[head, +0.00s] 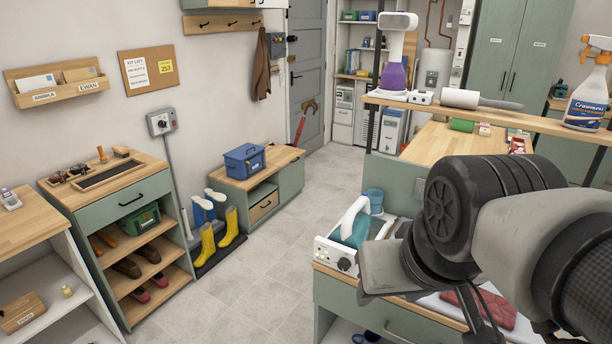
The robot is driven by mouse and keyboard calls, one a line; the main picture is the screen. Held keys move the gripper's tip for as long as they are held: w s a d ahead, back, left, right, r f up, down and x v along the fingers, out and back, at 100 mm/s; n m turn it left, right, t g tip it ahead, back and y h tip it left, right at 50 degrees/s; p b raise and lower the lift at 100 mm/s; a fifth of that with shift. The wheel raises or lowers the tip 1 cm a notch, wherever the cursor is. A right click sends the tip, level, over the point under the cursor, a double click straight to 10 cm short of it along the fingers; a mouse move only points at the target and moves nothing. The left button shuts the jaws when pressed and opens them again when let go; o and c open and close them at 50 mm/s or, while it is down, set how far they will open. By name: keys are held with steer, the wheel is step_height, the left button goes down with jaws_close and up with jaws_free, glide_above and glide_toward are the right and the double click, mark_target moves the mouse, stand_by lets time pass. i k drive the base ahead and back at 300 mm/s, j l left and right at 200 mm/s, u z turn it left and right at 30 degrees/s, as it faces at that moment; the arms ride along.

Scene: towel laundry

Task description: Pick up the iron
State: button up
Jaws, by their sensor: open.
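The iron (355,226), with a white handle and a teal body, rests on a white base (335,256) with a black knob, at the left end of the worktop. My arm comes in from the right and covers much of the worktop. What looks like my gripper (385,270) is a grey block at the arm's end, just right of the white base in the picture. It is open. Its fingertips are hard to make out, and I cannot tell its distance from the iron. No contact with the iron handle shows.
A teal cup (374,197) stands behind the iron. A folded red cloth (482,308) lies right of my gripper. A raised wooden shelf (440,109) behind carries a white-and-purple appliance (393,76), a lint roller (462,99) and a spray bottle (589,95). The floor (260,290) at left is clear.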

mark_target(354, 230)
steer(key=z, duration=0.45)
steer(key=i+j+z, duration=0.15)
steer(key=z, duration=0.2)
steer(key=i+j+z, duration=0.1)
steer(key=j+z, duration=0.15)
steer(key=z, duration=0.15)
steer(key=i+j, duration=0.1)
steer(key=j, duration=0.25)
steer(key=i+j, duration=0.1)
steer(key=j, duration=0.25)
steer(key=i+j, duration=0.15)
steer(key=j, duration=0.2)
steer(key=i+j, duration=0.1)
steer(key=j, duration=0.3)
